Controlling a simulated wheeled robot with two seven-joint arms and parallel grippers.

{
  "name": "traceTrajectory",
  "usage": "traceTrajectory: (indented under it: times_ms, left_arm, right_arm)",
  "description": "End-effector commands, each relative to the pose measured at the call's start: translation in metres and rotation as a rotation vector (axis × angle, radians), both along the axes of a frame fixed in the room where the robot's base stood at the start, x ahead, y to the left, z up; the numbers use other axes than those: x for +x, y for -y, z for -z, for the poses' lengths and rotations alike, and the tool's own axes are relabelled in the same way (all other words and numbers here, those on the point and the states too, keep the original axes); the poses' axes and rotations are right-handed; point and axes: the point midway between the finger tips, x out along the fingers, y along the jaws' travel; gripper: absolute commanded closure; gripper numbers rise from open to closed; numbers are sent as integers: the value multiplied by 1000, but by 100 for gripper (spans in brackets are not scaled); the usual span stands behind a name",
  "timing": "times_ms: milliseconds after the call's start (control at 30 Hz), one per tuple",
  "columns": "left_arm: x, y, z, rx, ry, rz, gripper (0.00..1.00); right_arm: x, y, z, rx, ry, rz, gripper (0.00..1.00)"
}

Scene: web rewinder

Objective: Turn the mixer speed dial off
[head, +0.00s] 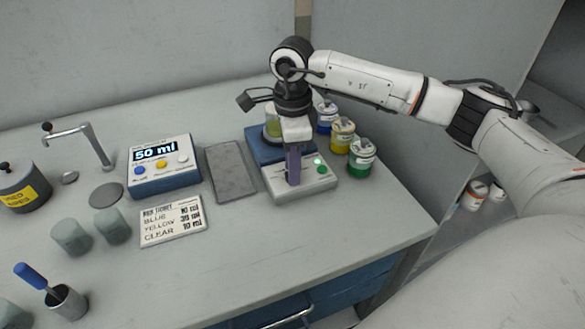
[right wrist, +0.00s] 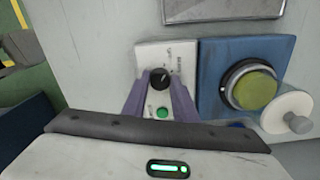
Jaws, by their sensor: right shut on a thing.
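The mixer control box (head: 290,192) is pale grey and sits on the bench near its right part. Its black speed dial (right wrist: 159,78) shows in the right wrist view, between my purple fingers, with a pale mark on its face. In the head view the dial is hidden behind my gripper. My right gripper (head: 293,178) points down onto the box and is shut on the dial; it also shows in the right wrist view (right wrist: 158,84). A green light (head: 317,161) glows on the box. My left gripper is in neither view.
The blue mixer base (head: 262,150) with a beaker of yellow-green liquid (head: 272,124) stands right behind the box. Blue, yellow (head: 342,136) and green (head: 362,158) paint jars stand to the right. A grey tray (head: 231,172) and blue dispenser (head: 162,178) lie left.

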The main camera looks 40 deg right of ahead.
Motion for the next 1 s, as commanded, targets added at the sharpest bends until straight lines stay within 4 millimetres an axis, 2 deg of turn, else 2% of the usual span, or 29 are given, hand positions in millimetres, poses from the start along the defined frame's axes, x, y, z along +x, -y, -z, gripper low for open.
traceTrajectory:
  times_ms: [400, 1000]
  left_arm:
    - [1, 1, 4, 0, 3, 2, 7]
    - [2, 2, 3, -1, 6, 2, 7]
  right_arm:
    - [2, 0, -2, 1, 7, -212, 97]
    - [2, 0, -2, 0, 7, -251, 97]
